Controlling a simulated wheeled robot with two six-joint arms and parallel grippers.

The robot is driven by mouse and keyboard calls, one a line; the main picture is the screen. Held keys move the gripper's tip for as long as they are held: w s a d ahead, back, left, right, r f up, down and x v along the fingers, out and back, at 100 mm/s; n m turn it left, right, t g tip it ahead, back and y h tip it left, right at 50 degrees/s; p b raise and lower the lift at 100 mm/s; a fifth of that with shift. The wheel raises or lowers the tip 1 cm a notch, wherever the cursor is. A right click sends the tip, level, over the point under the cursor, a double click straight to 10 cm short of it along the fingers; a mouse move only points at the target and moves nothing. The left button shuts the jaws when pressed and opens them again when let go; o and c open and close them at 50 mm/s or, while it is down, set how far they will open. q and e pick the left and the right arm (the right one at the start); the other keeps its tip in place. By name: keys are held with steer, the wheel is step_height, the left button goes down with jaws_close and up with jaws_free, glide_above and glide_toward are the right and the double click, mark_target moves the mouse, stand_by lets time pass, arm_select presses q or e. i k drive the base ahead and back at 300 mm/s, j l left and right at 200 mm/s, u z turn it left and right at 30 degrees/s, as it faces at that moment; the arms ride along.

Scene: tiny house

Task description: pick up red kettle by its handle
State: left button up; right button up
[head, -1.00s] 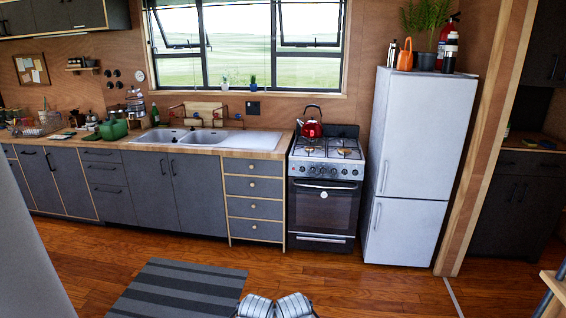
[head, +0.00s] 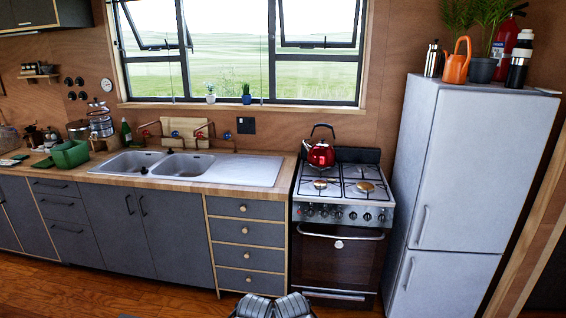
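The red kettle (head: 320,153) stands upright on a back left burner of the stove (head: 345,186). Its dark handle (head: 322,128) arches over the top, and its spout points to the upper left. My two grippers show only in part at the bottom edge of the head view, side by side, below and in front of the stove and well short of the kettle. My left gripper (head: 254,306) and my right gripper (head: 294,305) touch nothing that I can see. Their fingers are too cut off to tell whether they are open or shut.
A white fridge (head: 459,165) stands close to the stove's right, with an orange watering can (head: 457,64) and other items on top. A wooden counter with a double sink (head: 165,166) and drawers (head: 246,231) lies to the left. Wooden floor (head: 100,295) shows in front of the cabinets.

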mark_target(320, 157)
steer(key=i+j+z, duration=0.1)
steer(key=i, duration=1.7)
